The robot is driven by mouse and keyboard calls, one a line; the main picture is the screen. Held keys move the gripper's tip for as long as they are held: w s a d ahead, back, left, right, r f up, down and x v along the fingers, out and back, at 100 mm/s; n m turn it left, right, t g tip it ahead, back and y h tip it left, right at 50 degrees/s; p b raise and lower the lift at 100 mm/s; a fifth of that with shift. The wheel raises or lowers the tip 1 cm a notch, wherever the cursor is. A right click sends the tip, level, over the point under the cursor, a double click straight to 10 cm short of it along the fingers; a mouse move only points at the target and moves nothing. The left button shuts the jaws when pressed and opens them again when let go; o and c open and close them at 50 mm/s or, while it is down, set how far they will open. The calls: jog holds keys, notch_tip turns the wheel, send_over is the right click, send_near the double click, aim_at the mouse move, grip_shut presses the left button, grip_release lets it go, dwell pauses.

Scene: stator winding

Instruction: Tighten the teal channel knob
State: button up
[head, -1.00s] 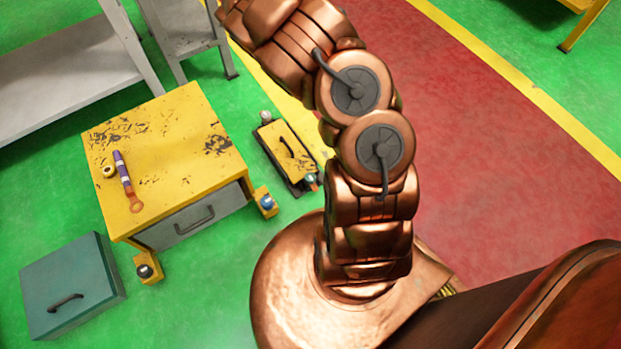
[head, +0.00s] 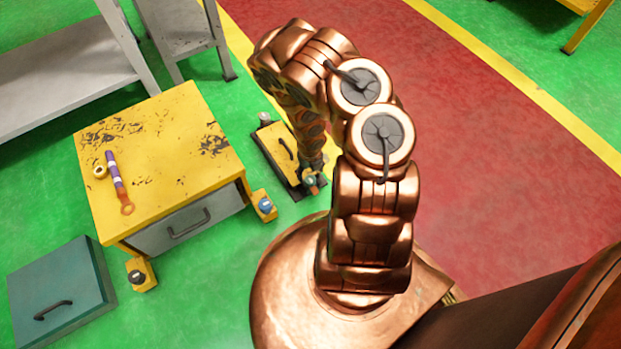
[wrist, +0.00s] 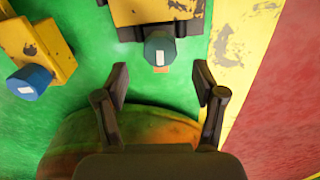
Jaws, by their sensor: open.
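The teal channel knob (head: 309,181) sits at the near end of a low black-edged unit with a yellow lid (head: 275,152) on the floor. In the wrist view, the teal knob (wrist: 159,48) has a white mark on its face and stands ahead of the fingers, between their lines. My gripper (wrist: 161,75) is open and empty, one dark finger to each side below the knob, not touching it. In the head view, my gripper (head: 314,175) is small, beside the knob and partly hidden by the wrist.
A blue knob (head: 265,205) on a yellow block stands left of the teal one, by the yellow cabinet (head: 200,130). A dark knob (head: 137,276) is at the cabinet's front corner. A pale knob (head: 264,116) is at the unit's far end. Red floor to the right is clear.

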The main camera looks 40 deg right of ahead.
aim_at(310, 179)
jog(key=shift+f+b, duration=0.6)
jog(key=shift+f, duration=1.65)
jog(key=c, duration=1.1)
